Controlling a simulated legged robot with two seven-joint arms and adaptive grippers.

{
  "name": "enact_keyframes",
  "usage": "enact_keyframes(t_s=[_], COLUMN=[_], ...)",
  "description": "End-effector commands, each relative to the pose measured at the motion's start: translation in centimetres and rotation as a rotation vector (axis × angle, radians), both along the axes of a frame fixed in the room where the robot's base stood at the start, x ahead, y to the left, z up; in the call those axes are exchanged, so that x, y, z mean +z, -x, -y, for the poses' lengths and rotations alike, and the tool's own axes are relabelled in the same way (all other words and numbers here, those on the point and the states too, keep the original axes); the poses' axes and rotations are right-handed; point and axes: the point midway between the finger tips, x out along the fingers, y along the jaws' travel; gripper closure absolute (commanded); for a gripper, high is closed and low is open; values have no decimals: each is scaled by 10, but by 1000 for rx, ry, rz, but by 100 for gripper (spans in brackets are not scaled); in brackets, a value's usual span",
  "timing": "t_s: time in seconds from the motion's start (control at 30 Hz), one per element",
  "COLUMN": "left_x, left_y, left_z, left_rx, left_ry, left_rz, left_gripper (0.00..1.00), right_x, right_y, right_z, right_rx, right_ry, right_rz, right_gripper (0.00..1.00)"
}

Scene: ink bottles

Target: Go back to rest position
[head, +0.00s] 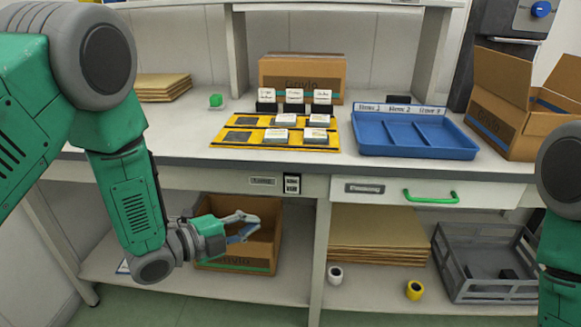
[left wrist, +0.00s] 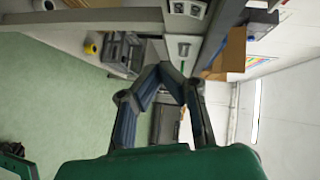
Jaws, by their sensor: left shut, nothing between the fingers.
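My left gripper (head: 252,224) hangs in front of the workbench, below the level of its top, and shows in front of the open cardboard box on the lower shelf. It is shut with nothing in it; its fingers also show in the left wrist view (left wrist: 172,72). My left arm comes in from the left and bends down at the elbow. Part of my right arm shows at the right edge of the head view, but its gripper is out of frame.
The bench top (head: 190,140) holds a yellow mat (head: 227,154) with small white labelled items, a blue compartment tray (head: 415,151) and an open carton (head: 507,115). Below are a cardboard box (head: 235,264), stacked cardboard (head: 375,238) and a grey crate (head: 488,290). A green drawer handle (head: 432,199) sticks out.

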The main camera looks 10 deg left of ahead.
Motion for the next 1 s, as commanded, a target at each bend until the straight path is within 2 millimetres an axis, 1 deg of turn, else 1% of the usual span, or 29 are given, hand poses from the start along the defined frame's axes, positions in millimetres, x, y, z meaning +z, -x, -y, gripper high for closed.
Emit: enact_keyframes(t_s=[0.07, 0.13, 0.17, 0.2, 0.23, 0.27, 0.3, 0.37, 0.4, 0.47, 0.5, 0.6, 0.63, 0.7, 0.8, 1.0], left_x=[-13, -35, -47, -66, -80, -94, -112, -134, -146, -158, -163, -169, -170, -169, -169, -169], left_y=[7, 21, 30, 46, 60, 76, 100, 138, 165, 205, 229, 281, 293, 316, 333, 336], left_z=[-4, -12, -17, -24, -31, -38, -47, -60, -68, -79, -86, -97, -99, -104, -107, -107], left_rx=[41, 126, 178, 261, 332, 412, 526, 702, 823, 1001, 1114, 1360, 1420, 1533, 1624, 1637], left_ry=[20, 62, 87, 124, 154, 185, 226, 287, 323, 371, 398, 450, 462, 481, 498, 500], left_rz=[-83, -232, -316, -443, -543, -644, -777, -957, -1063, -1198, -1271, -1397, -1423, -1463, -1489, -1493], left_gripper=[100, 100, 100, 100, 100, 100, 100, 100, 100, 100, 100, 100, 100, 100, 100, 100], right_x=[3, 7, 10, 13, 16, 19, 22, 27, 30, 34, 36, 41, 42, 43, 44, 44], right_y=[0, 0, 0, 0, 0, 0, 0, 0, 0, 0, 0, 0, 0, 0, 0, 0], right_z=[0, 0, 0, 0, 0, 0, 0, 0, 0, 0, 0, 0, 0, 0, 0, 0], right_rx=[0, 0, 0, 0, 0, 0, 0, 0, 0, 0, 0, 0, 0, 0, 0, 0], right_ry=[0, 0, 0, 0, 0, 0, 0, 0, 0, 0, 0, 0, 0, 0, 0, 0], right_rz=[0, 0, 0, 0, 0, 0, 0, 0, 0, 0, 0, 0, 0, 0, 0, 0], right_gripper=[60, 60, 60, 60, 60, 60, 60, 60, 60, 60, 60, 60, 60, 60, 60, 60])
